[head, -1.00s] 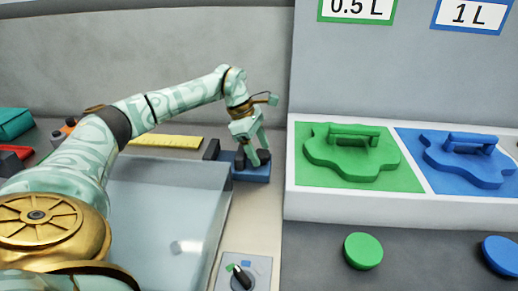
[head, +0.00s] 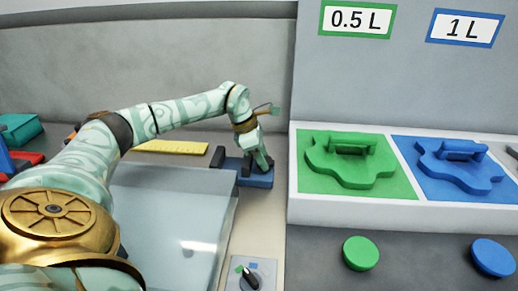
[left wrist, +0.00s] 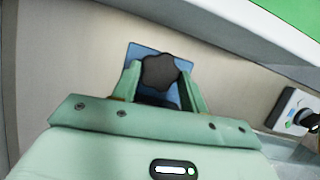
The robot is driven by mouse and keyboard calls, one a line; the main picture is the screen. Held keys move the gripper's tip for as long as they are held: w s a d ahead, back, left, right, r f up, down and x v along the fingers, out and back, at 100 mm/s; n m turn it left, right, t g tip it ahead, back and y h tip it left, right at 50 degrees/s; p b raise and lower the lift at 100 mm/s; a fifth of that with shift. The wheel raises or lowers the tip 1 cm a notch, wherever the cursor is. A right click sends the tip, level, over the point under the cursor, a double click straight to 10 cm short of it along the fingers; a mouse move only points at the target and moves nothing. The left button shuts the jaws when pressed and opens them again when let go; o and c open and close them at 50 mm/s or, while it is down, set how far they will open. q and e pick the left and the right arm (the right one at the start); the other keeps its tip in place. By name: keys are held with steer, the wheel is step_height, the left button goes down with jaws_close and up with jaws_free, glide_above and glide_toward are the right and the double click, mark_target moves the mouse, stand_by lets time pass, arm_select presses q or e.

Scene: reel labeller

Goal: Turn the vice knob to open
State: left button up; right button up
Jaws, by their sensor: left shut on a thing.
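The vice (head: 257,181) is a small blue block with dark jaws at the back of the bench, just past the glass-like panel. Its blue body also shows in the left wrist view (left wrist: 148,50). My left gripper (head: 263,163) reaches down onto it from above. In the left wrist view the dark, lobed vice knob (left wrist: 160,72) sits between the two pale green fingers, and the gripper is shut on it. In the head view the fingers mostly hide the knob. My right gripper is not in view.
A translucent panel (head: 165,210) lies left of the vice, with a yellow strip (head: 172,147) behind it. To the right stands a white-edged ledge with a green plate (head: 350,182) and a blue plate (head: 475,184). A small dial (head: 250,278) is in front.

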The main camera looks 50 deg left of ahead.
arm_select(q)
steer(key=n+y+p, duration=0.1)
steer(key=n+p, duration=0.1)
steer(key=p, duration=0.1)
steer(key=n+y+p, duration=0.1)
steer(key=n+p, duration=0.2)
steer(key=n+t+y+p, duration=0.1)
steer(key=n+p, duration=0.2)
steer(key=shift+d+r, duration=0.3)
steer(key=shift+d, duration=0.05)
steer(key=shift+f+n+y+p, duration=0.2)
steer(key=shift+n+y+p, duration=0.1)
steer(key=shift+n+p, duration=0.45)
steer(key=shift+f, duration=0.25)
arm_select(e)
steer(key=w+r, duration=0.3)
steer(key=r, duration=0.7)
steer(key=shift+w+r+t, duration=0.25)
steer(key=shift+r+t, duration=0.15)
